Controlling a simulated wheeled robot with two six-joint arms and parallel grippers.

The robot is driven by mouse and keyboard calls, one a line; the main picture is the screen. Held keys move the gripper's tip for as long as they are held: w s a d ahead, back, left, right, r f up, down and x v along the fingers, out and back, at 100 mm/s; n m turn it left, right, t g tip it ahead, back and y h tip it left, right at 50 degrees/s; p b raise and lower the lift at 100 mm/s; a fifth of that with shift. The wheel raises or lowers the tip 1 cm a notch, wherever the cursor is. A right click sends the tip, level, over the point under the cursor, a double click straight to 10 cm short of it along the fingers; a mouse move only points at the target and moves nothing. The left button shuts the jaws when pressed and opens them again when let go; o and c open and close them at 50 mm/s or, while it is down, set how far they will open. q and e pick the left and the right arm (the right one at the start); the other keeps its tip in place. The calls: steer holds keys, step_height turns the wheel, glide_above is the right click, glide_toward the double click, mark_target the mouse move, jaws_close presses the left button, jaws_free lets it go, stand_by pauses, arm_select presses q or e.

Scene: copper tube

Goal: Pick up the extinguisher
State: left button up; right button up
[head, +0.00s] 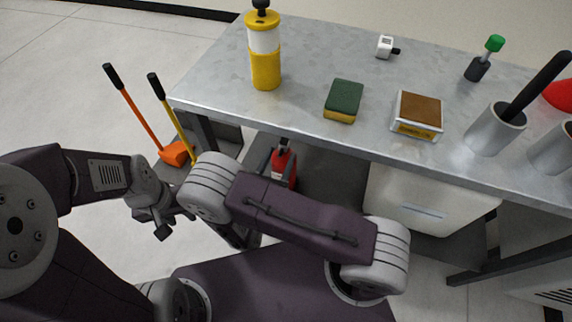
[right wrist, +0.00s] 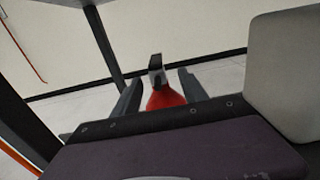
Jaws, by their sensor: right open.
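The red extinguisher (head: 283,168) stands below the workbench in the head view, with its black top showing and its lower part hidden behind my right arm. In the right wrist view, the extinguisher's red body (right wrist: 165,98) and dark top handle show between the fingers of my right gripper (right wrist: 158,80). The right gripper is open, one finger on each side; whether either touches it I cannot tell. My left gripper (head: 172,220) hangs at the left in the head view, apart from the extinguisher. Its opening is unclear.
The metal workbench (head: 215,72) overhangs the extinguisher and carries a yellow bottle (head: 265,65), a sponge (head: 344,98) and other items. A white drawer unit (head: 425,205) is under it at right. Orange and yellow long-handled tools (head: 140,110) stand at left. Open floor lies further left.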

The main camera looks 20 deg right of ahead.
steer(key=x, duration=0.1)
steer(key=b+x, duration=0.1)
steer(key=x, duration=0.1)
steer(key=shift+s+f, duration=0.1)
steer(key=shift+f, duration=0.1)
steer(key=shift+r, duration=0.1)
steer(key=b+x, duration=0.3)
steer(key=x, duration=0.1)
steer(key=shift+w, duration=0.45)
steer(key=shift+w+d, duration=0.2)
steer(key=shift+w, duration=0.05)
steer(key=shift+r, duration=0.15)
jaws_close()
